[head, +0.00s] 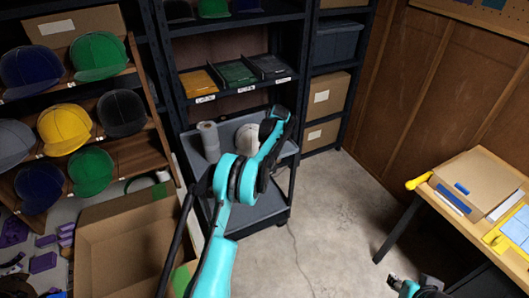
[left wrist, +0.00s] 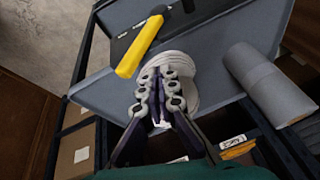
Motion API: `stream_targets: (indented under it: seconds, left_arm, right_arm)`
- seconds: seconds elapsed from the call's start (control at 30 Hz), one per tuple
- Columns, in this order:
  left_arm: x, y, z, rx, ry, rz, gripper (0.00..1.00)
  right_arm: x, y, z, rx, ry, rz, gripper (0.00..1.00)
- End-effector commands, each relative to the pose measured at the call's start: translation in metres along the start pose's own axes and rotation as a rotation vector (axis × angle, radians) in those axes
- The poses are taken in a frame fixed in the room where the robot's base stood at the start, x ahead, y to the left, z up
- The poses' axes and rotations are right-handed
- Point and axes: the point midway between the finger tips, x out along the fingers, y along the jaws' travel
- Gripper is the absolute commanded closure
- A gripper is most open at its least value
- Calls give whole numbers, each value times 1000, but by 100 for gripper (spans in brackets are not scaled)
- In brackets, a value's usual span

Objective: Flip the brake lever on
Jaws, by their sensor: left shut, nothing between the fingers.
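A yellow-handled lever (left wrist: 140,46) shows in the left wrist view, tilted across a dark plate at the far side of the grey cart tray (left wrist: 225,45). In the head view I cannot make it out; my left arm covers that part of the cart (head: 262,207). My left gripper (left wrist: 163,84) is shut and empty, with its fingertips pointing toward the lever's yellow end and overlapping a white round spool in the picture. Whether it touches either is unclear. It also shows in the head view (head: 280,115) over the cart. My right gripper (head: 413,286) is partly in view at the bottom edge.
The white spool (left wrist: 183,82) and a grey roll (left wrist: 268,85) stand on the tray. Shelves of caps (head: 65,128) and an open cardboard box (head: 125,235) are at left. A wooden table (head: 480,165) is at right. Concrete floor (head: 335,220) between is clear.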

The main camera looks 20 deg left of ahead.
Motion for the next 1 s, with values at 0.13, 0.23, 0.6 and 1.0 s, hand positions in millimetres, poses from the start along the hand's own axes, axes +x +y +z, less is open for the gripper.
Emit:
stream_targets:
  seconds: [0.13, 0.23, 0.6, 1.0]
  left_arm:
    - [-37, 2, -2, 0, 1, 0, 100]
    - [-54, 4, -1, 1, 1, -1, 100]
    - [-75, 5, -1, -1, 0, -2, 100]
    - [-75, 5, -1, 0, 0, -1, 100]
  right_arm:
    - [-10, 0, -8, 0, 0, 0, 61]
    - [-14, 0, -10, 0, 0, 0, 61]
    - [-17, 0, -12, 0, 0, 0, 61]
    - [-17, 0, -12, 0, 0, 0, 61]
